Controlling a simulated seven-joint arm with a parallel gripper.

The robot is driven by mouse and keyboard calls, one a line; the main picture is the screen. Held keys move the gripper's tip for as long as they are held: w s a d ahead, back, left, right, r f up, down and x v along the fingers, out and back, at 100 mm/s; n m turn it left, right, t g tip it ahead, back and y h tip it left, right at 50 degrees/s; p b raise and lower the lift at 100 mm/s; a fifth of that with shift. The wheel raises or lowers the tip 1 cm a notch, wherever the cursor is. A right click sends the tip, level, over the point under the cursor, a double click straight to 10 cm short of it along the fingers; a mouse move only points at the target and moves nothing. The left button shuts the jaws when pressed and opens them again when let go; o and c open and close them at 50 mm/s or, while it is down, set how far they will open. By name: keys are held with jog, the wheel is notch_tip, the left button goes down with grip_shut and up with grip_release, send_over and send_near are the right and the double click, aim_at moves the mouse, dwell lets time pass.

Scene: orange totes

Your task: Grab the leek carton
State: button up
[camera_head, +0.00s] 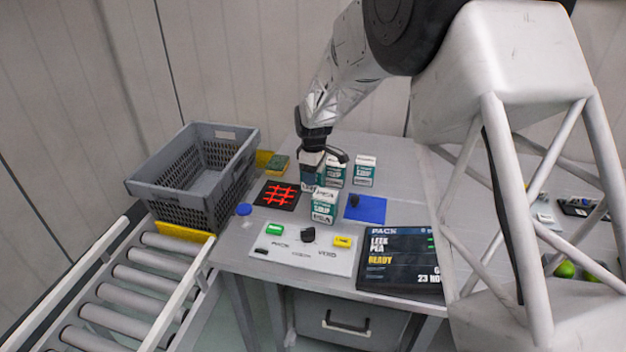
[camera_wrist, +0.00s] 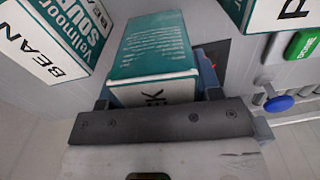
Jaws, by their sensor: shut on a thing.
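The leek carton, green and white with the letters "EK" showing on its end, sits between my gripper's fingers in the wrist view (camera_wrist: 152,60). My gripper (camera_wrist: 160,95) is shut on it. In the head view my gripper (camera_head: 318,153) is above the table's back middle, and the held carton (camera_head: 309,180) is mostly hidden beneath it. I cannot tell whether the carton still touches the table.
A bean carton (camera_wrist: 45,40) is close by. A grey crate (camera_head: 165,187) is at the left, beside a roller conveyor (camera_head: 145,275). A button panel (camera_head: 300,255) lies in front.

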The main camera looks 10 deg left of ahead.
jog(key=shift+r, duration=3.6)
